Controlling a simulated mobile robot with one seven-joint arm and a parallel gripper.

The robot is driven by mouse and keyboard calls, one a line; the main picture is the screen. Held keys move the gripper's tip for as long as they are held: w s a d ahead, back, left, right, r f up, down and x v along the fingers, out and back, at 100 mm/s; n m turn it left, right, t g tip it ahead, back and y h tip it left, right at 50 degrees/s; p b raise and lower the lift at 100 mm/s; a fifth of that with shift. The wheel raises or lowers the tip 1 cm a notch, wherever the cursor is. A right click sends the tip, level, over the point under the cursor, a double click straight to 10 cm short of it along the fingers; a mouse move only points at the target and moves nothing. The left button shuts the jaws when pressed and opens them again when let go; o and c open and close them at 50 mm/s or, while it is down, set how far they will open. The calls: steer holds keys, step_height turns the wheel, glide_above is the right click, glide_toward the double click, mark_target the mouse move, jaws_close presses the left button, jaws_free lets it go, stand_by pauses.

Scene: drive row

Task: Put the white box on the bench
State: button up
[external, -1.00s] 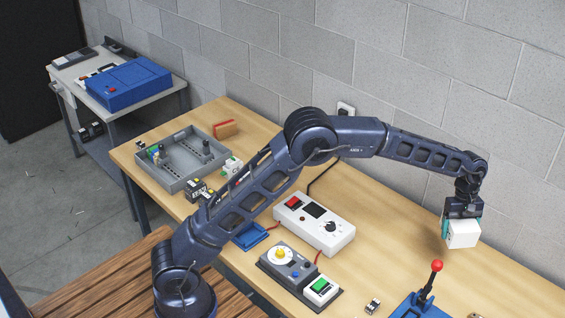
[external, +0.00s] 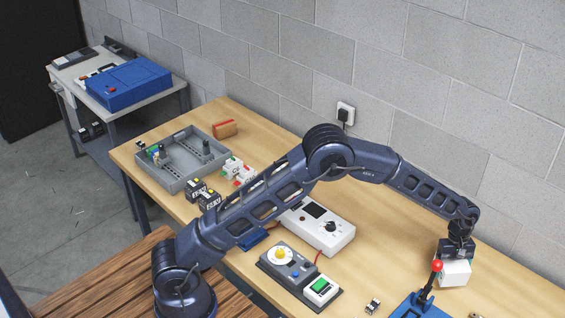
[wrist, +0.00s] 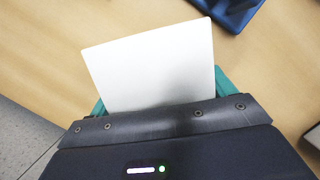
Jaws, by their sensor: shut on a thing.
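The white box (external: 454,273) is at the right of the wooden bench (external: 395,253) in the external view, below my gripper (external: 456,258). My gripper points down and is shut on the box. In the wrist view the white box (wrist: 155,70) sits between teal finger pads (wrist: 160,100), with the bench top (wrist: 50,45) around it. The box is at or very close to the bench surface; I cannot tell whether it touches. A red-knobbed lever partly overlaps its left side in the external view.
The blue lever fixture (external: 420,303) with a red knob stands just in front of the box. A white control box (external: 325,232), a dial unit (external: 290,270) and a grey tray (external: 180,158) stand further left. The block wall (external: 450,120) rises behind the bench. Bench near the box's right is clear.

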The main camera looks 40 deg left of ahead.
steer(key=shift+f, duration=2.75)
steer(key=shift+f, duration=0.1)
steer(key=o, duration=1.1)
steer(key=shift+o, duration=0.2)
